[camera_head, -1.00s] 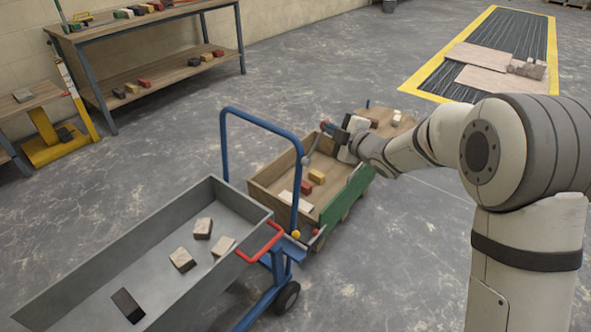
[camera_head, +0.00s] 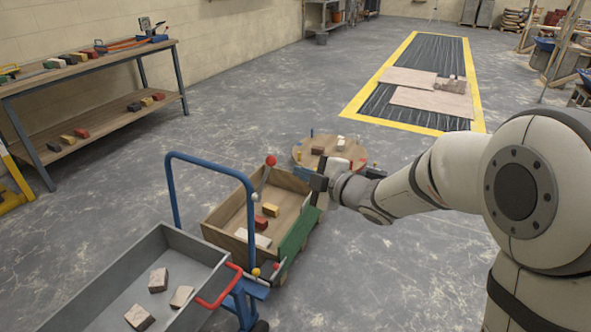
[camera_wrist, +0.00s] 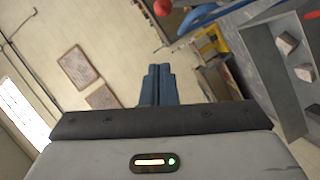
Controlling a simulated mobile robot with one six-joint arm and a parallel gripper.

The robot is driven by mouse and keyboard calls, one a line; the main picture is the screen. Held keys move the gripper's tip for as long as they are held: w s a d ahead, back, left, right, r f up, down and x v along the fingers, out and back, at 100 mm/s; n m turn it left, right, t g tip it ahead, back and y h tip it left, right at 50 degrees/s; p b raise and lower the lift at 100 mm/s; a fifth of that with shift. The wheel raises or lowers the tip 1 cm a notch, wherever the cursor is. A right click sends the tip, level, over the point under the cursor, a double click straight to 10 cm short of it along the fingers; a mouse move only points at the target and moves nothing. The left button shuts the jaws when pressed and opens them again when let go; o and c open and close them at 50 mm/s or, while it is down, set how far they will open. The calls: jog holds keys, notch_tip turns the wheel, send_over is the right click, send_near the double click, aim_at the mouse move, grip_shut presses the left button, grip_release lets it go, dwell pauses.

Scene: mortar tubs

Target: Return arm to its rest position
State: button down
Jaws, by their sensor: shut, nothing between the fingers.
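My gripper (camera_head: 318,186) is above the back right corner of the wooden cart (camera_head: 222,236), near its green side panel (camera_head: 298,231). In the wrist view its two blue-grey fingers (camera_wrist: 155,84) are pressed together with nothing between them. My pale arm reaches in from the right with the wrist low. Some of the cart's far right corner is hidden behind the gripper.
The cart holds red, yellow and pale blocks (camera_head: 270,210). A blue push handle (camera_head: 210,164) and a grey tub (camera_head: 105,277) with several blocks stand to its left. A round wooden table (camera_head: 303,153) is close behind the gripper. Open floor (camera_head: 400,285) lies in front.

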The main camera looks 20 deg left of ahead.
dwell(0.4)
jog(key=w+d+r+m+t+h+p, duration=0.2)
jog(key=d+r+m+h, duration=0.15)
jog(key=d, duration=0.25)
jog(key=w+d+r+m+t+h+p, duration=0.2)
jog(key=d+m+h+p, duration=0.15)
jog(key=d, duration=0.25)
jog(key=s+d+r+m+g+h+p, duration=0.1)
jog(key=s+d+r+m+h+p, duration=0.2)
jog(key=d, duration=0.5)
jog(key=s+d+r+m+h+p, duration=0.1)
jog(key=s+d+m+h, duration=0.15)
jog(key=d+m, duration=0.4)
jog(key=s+d+m+g+h+p, duration=0.1)
jog(key=s+d+m+g+p, duration=0.1)
jog(key=s, duration=0.8)
jog(key=s+d+r+m+g+h+p, duration=0.1)
jog(key=s+d+m+g+p, duration=0.2)
jog(key=s, duration=0.7)
jog(key=d+m+g, duration=0.2)
jog(key=d+m, duration=0.1)
jog(key=m, duration=0.1)
jog(key=shift+s+d+r+p, duration=0.15)
jog(key=shift+s+d+p, duration=0.1)
jog(key=shift+s+p, duration=0.1)
jog(key=shift+a, duration=0.1)
